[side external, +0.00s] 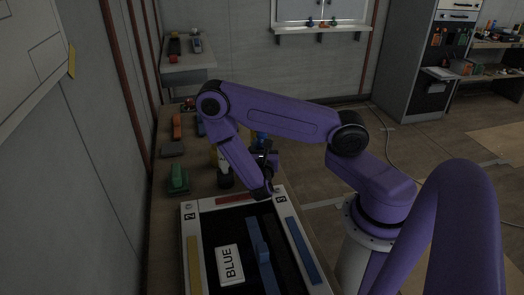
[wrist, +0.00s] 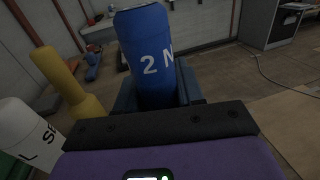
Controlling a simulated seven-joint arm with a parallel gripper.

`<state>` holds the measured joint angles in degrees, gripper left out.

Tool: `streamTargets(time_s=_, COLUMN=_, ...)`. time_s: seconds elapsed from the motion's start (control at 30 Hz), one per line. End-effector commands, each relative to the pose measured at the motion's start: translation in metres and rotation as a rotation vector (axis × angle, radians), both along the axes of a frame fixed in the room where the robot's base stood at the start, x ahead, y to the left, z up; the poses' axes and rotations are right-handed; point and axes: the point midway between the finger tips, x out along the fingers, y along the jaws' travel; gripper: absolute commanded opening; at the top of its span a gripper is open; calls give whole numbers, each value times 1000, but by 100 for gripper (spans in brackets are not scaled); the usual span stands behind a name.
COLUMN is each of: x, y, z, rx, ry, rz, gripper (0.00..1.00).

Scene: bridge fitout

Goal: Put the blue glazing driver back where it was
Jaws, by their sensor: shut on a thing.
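My gripper (side external: 264,158) is shut on the blue glazing driver (wrist: 148,55), a blue cylinder with white "2 N" lettering. In the wrist view it stands up between the dark jaws, its lower part hidden by them. In the side view the driver's blue top (side external: 261,135) shows just above the jaws, beyond the tray. The tray (side external: 190,222) has a pale rim numbered 2 and 3 and a dark inside. In it lie a white card reading "BLUE" (side external: 230,264) and a long blue piece (side external: 263,258), whose exact kind I cannot tell.
A yellow post-like object (wrist: 62,80) and a white cylinder with dark lettering (wrist: 28,132) stand left of my gripper in the wrist view. A green object (side external: 178,180) and an orange one (side external: 177,126) are on the bench along the wall. Open floor lies right.

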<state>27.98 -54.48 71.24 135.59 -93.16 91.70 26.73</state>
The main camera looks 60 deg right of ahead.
Motion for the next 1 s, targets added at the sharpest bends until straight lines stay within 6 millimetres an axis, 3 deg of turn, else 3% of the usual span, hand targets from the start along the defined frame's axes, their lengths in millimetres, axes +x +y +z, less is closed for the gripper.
streamTargets(time_s=0.2, x=0, y=0, z=-17, rx=-1, ry=-1, rz=0, gripper=0)
streamTargets(time_s=0.6, x=0, y=0, z=-21, rx=-1, ry=-1, rz=0, gripper=0)
streamTargets(time_s=0.63, x=0, y=0, z=-21, rx=1, ry=-1, rz=0, gripper=40)
streamTargets(time_s=0.7, x=0, y=0, z=-21, rx=1, ry=-1, rz=0, gripper=63)
streamTargets(time_s=1.0, x=0, y=0, z=-20, rx=1, ry=-1, rz=0, gripper=63)
